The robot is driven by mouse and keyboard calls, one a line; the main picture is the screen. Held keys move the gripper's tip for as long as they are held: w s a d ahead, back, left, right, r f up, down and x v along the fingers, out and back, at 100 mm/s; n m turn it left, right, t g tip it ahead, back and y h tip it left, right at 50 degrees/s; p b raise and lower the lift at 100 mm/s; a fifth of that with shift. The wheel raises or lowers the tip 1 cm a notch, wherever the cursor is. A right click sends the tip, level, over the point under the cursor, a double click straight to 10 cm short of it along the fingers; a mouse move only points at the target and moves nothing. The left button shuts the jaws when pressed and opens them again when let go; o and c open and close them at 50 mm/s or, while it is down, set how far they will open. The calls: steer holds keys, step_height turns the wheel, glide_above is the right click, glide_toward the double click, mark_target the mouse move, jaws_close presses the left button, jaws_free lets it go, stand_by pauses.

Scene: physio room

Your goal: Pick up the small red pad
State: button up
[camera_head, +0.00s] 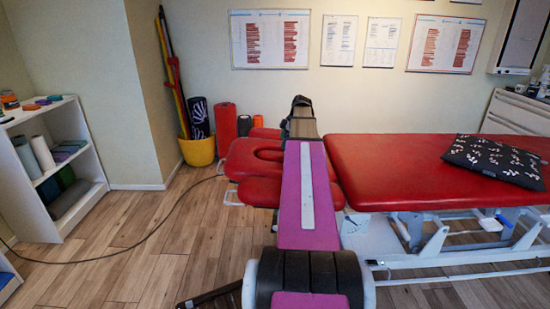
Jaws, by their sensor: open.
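A red padded treatment table (420,165) stands at the right. At its left end is a red face cradle (238,160) with an opening. Small red pads lie beside it: one at the front (258,192), and one at the back (264,133) partly hidden by my arm. I cannot tell which is the small red pad meant. My arm reaches forward across the middle of the view, hiding part of this end. My gripper (301,102) is at its far end, seen from behind, open, beyond the table's left end. I see nothing held; its fingertips are unclear.
A patterned black cushion (495,160) lies on the table. A yellow bucket (198,150) with rolls and poles and a red roller (226,125) stand behind. White shelves (72,150) are at left. A dark cable (120,245) crosses the otherwise clear wood floor.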

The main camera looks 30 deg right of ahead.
mark_target(280, 154)
steer(key=x, duration=1)
steer(key=shift+s+f, duration=0.15)
steer(key=shift+f, duration=0.1)
steer(key=c, duration=0.8)
